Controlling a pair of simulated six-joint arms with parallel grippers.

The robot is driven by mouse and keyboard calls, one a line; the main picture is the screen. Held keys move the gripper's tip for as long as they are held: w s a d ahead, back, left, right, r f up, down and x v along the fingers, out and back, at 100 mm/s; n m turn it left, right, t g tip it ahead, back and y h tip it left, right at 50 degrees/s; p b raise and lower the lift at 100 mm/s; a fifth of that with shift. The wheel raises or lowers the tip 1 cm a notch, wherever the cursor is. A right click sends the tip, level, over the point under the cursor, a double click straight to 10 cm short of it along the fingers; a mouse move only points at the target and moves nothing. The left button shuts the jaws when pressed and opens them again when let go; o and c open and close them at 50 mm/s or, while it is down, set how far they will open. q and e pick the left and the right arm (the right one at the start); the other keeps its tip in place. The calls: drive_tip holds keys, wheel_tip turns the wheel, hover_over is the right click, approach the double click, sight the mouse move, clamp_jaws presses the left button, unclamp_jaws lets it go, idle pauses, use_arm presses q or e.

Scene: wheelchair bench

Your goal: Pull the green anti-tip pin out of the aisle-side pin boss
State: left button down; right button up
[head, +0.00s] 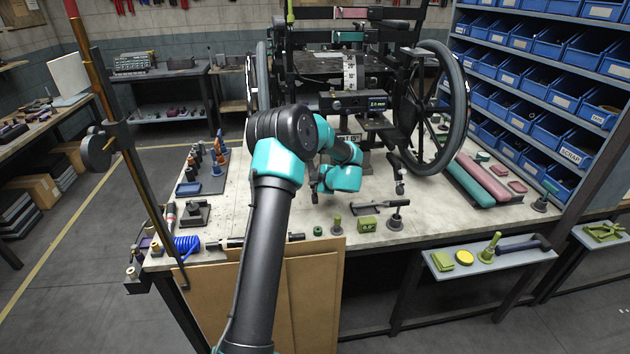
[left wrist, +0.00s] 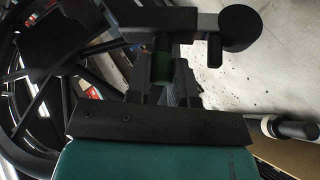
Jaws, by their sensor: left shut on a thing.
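My left gripper (left wrist: 162,82) is shut on the green anti-tip pin (left wrist: 163,66); only a dim green strip of it shows between the dark fingers. A black bar with a round dark wheel (left wrist: 242,28) at its right end lies just beyond the fingertips. The pin boss is too dark to make out, so I cannot tell how deep the pin sits. In the head view my left arm reaches in to the wheelchair (head: 435,150), and its own links hide the fingers and the pin. My right gripper is in neither view.
The wheelchair's large spoked wheel (left wrist: 40,105) is close on the left in the wrist view. The pale bench top (head: 450,215) holds small tools and green parts at its front edge. Blue bins (head: 560,100) stand at the right. A tall pole (head: 110,110) stands at the left.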

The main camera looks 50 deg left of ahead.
use_arm(q)
drive_tip(key=shift+s+d+r, duration=0.55)
drive_tip(key=shift+d+r, duration=0.25)
drive_tip(key=shift+s+d+r, duration=0.55)
drive_tip(key=shift+d+r, duration=0.2)
drive_tip(key=shift+r, duration=0.05)
idle(0.8)
idle(0.3)
drive_tip(key=s+d+f+m+g+h, duration=0.2)
drive_tip(key=s+d+f+g+h, duration=0.2)
drive_tip(key=d+h, duration=0.3)
drive_tip(key=shift+s+f+m+h, duration=0.35)
drive_tip(key=shift+s+h, duration=0.25)
drive_tip(key=shift+s, duration=0.25)
drive_tip(key=shift+f, duration=0.1)
drive_tip(key=shift+f, duration=2.75)
drive_tip(key=shift+f, duration=1.05)
drive_tip(key=c, duration=0.9)
unclamp_jaws()
